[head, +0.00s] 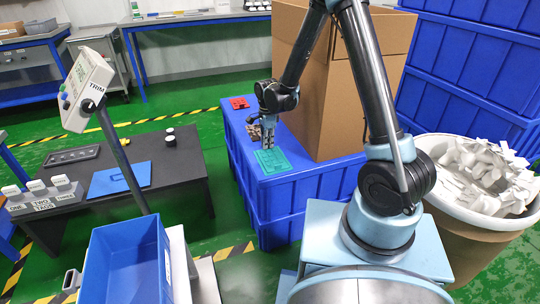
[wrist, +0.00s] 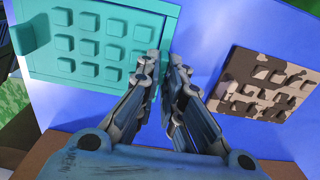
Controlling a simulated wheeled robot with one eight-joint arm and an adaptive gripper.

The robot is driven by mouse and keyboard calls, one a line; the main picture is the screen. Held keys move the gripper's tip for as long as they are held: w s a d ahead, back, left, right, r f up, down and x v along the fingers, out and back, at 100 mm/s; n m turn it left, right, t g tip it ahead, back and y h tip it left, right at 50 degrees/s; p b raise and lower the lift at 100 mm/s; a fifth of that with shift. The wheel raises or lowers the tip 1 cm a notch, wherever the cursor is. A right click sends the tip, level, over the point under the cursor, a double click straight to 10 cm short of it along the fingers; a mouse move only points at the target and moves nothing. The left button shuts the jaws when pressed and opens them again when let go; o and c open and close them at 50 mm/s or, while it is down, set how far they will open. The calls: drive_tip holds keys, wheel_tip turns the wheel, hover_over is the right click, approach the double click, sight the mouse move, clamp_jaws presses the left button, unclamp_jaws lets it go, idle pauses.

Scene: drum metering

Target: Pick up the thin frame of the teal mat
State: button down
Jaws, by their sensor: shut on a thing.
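The teal mat (head: 272,162) lies on the near part of the blue crate top, and its rows of raised square blocks show in the wrist view (wrist: 115,28). My gripper (head: 268,143) points down at the mat. In the wrist view my gripper (wrist: 167,62) is shut on the thin frame along the mat's right edge, with a finger on each side. The fingers hide part of that edge. The mat looks flat on the crate; I cannot tell whether it is lifted at all.
A brown-and-cream patterned mat (wrist: 265,85) lies right of my fingers. A tall cardboard box (head: 335,105) stands close on the right. A scrap barrel (head: 470,215) stands beyond my arm.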

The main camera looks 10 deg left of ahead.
drive_tip(key=shift+r, duration=0.1)
wheel_tip(320, 180, up, 15)
idle(1.8)
idle(1.5)
